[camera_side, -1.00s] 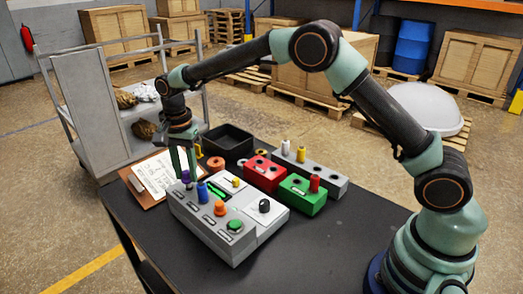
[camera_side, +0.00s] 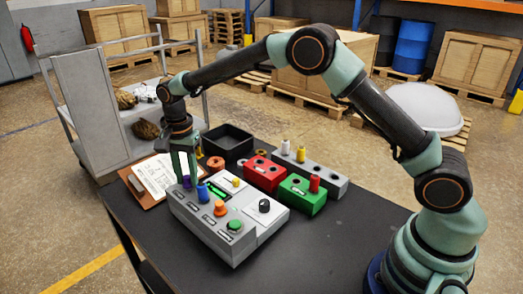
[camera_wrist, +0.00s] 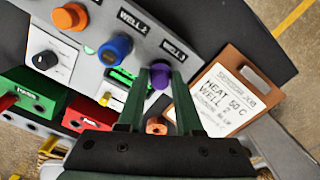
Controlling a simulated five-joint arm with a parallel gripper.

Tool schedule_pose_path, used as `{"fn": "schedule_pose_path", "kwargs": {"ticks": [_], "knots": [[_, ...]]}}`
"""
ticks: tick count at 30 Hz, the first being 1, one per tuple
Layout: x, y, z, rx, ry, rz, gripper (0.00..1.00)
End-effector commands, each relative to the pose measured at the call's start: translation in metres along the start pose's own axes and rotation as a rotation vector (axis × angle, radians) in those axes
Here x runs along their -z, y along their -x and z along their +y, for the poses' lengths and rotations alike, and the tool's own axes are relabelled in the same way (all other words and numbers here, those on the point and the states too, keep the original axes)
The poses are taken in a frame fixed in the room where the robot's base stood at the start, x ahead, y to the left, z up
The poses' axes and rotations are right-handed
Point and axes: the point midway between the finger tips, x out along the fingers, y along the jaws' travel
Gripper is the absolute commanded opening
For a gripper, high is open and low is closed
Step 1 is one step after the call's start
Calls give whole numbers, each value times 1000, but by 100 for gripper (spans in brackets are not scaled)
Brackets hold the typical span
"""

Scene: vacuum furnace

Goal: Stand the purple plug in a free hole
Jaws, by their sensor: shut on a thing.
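The purple plug (camera_side: 186,182) is between the fingertips of my gripper (camera_side: 184,170), at the far left end of the grey control panel (camera_side: 222,235). In the wrist view its round purple top (camera_wrist: 160,76) shows between the two green fingers of my gripper (camera_wrist: 160,80), which is shut on it. Its lower part is hidden, so I cannot tell whether it touches the panel. A red block (camera_side: 262,178) and a green block (camera_side: 300,198) have dark holes in their tops. A red plug (camera_side: 314,183) stands in the green block.
A blue knob (camera_side: 202,193), an orange knob (camera_side: 220,208), a green button (camera_side: 235,227) and a black dial (camera_side: 264,206) stand on the panel. A grey block (camera_side: 333,186) holds a white and a yellow plug. A clipboard (camera_side: 138,183) and black bin (camera_side: 228,140) lie nearby.

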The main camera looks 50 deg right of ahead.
Motion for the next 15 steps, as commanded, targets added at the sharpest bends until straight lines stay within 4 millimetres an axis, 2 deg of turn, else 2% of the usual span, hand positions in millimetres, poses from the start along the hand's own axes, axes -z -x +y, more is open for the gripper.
{"fn": "schedule_pose_path", "kwargs": {"ticks": [15], "knots": [[0, -4, 0, -1, 0, 0, 0]]}}
